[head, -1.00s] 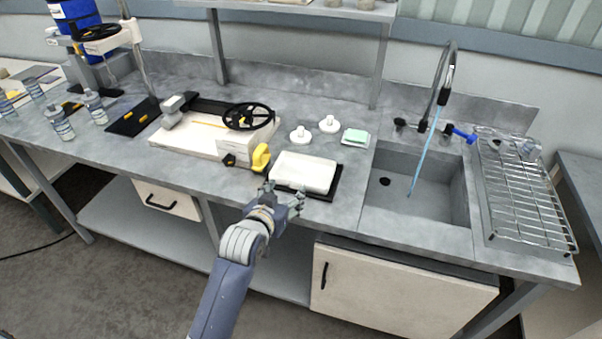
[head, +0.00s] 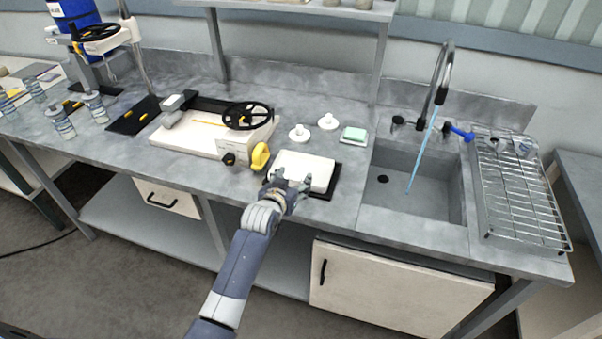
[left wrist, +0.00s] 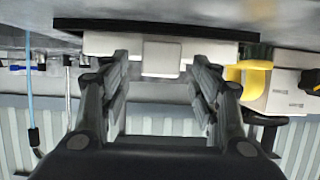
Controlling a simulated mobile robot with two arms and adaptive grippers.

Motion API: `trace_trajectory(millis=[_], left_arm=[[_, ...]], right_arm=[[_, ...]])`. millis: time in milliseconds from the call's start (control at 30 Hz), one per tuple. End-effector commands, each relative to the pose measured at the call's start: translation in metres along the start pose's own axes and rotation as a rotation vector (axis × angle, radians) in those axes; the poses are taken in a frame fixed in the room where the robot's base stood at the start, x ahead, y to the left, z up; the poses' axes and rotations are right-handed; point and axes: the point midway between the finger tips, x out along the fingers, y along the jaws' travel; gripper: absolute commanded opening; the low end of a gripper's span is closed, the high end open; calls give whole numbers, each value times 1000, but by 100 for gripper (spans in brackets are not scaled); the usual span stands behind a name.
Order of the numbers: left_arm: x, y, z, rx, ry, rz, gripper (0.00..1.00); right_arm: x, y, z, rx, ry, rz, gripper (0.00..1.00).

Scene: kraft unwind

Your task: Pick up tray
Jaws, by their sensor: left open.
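The tray (head: 312,168) is a white, shallow rectangular piece on a black mat (head: 335,185) near the front edge of the counter. In the left wrist view, which is upside down, the tray's front (left wrist: 103,45) shows with a small white block (left wrist: 161,58) at its middle. The black mat (left wrist: 160,24) shows above it there. My left gripper (head: 288,182) is at the tray's front edge, open, with its fingers spread to either side of the small block. I cannot tell whether they touch it. My right gripper is out of view.
A yellow part (head: 260,156) and a device with a black handwheel (head: 248,116) stand close on the left. Two white knobs and a green pad (head: 354,135) lie behind. A sink (head: 412,195) with a tall faucet and a wire rack (head: 520,195) are on the right.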

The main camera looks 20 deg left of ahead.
Motion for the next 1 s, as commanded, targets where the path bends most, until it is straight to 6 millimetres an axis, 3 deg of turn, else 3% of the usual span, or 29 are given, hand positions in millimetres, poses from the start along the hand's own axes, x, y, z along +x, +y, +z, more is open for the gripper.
trace_trajectory(millis=[133,300,400,767,1000], left_arm=[[0,0,0,0,0,0,57],[0,0,0,0,0,0,18],[0,0,0,0,0,0,2],[-1,0,-4,0,4,0,2],[-10,0,-29,0,11,-1,2]], right_arm=[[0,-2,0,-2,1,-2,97],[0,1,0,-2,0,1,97],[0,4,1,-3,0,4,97],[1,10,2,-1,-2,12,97],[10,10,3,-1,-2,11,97]])
